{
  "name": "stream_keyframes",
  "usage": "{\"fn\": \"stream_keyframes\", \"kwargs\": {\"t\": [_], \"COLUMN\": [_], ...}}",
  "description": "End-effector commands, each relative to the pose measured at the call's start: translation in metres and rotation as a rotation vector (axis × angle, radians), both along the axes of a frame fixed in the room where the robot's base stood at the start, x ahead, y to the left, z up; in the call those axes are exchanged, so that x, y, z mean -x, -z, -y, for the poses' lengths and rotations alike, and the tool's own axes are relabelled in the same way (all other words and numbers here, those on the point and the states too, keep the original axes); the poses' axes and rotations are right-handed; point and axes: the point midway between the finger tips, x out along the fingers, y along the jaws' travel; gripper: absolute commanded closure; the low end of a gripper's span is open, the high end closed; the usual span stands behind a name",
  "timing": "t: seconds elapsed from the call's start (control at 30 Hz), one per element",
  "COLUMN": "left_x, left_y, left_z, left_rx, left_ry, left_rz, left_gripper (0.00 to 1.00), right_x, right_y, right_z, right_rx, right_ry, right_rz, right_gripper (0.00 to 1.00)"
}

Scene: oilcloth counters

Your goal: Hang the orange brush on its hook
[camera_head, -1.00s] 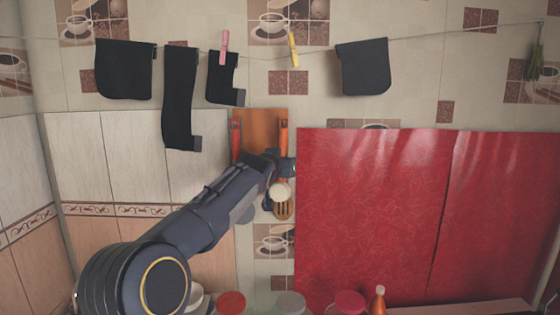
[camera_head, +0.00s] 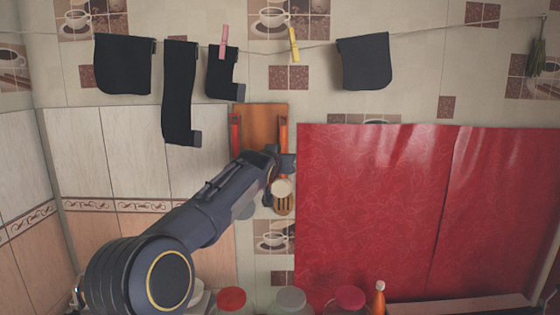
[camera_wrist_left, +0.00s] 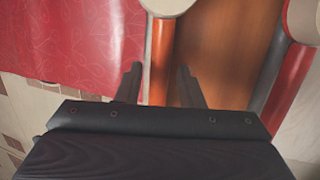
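An orange-handled tool (camera_head: 283,132) hangs upright against an orange-brown board (camera_head: 260,122) on the wall. I take it for the orange brush, but its working end is not clearly seen. Its handle also shows in the left wrist view (camera_wrist_left: 160,65). My left gripper (camera_head: 280,162) is at this handle. In the left wrist view my left gripper (camera_wrist_left: 160,67) is open, with one finger on each side of the handle and small gaps. A whitish round part (camera_head: 281,187) shows just below the gripper. The hook is not clearly visible. My right gripper is out of view.
A red-handled tool (camera_head: 236,132) hangs beside it on the left. A slotted orange head (camera_head: 284,206) shows below my gripper. A red sheet (camera_head: 375,215) covers the wall close on the right. Lidded jars (camera_head: 291,299) stand below. Black cloths (camera_head: 125,65) hang from a line above.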

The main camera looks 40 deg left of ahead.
Motion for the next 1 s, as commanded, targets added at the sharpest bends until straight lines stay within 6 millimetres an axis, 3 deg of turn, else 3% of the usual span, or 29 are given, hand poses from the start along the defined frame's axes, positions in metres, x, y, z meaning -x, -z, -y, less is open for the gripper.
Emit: {"fn": "stream_keyframes", "kwargs": {"t": [0.37,0.8,1.0], "left_x": [0.002,0.060,0.070], "left_y": [0.000,-0.010,-0.014], "left_z": [0.001,0.028,0.032], "left_rx": [0.000,0.001,0.000], "left_ry": [0.000,0.001,0.000], "left_rz": [0.001,0.001,0.000], "left_gripper": [0.56,0.56,0.56], "right_x": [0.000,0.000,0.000], "right_y": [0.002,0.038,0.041], "right_z": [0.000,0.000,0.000], "right_rx": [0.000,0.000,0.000], "right_ry": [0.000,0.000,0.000], "right_rz": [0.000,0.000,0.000], "right_gripper": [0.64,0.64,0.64]}}
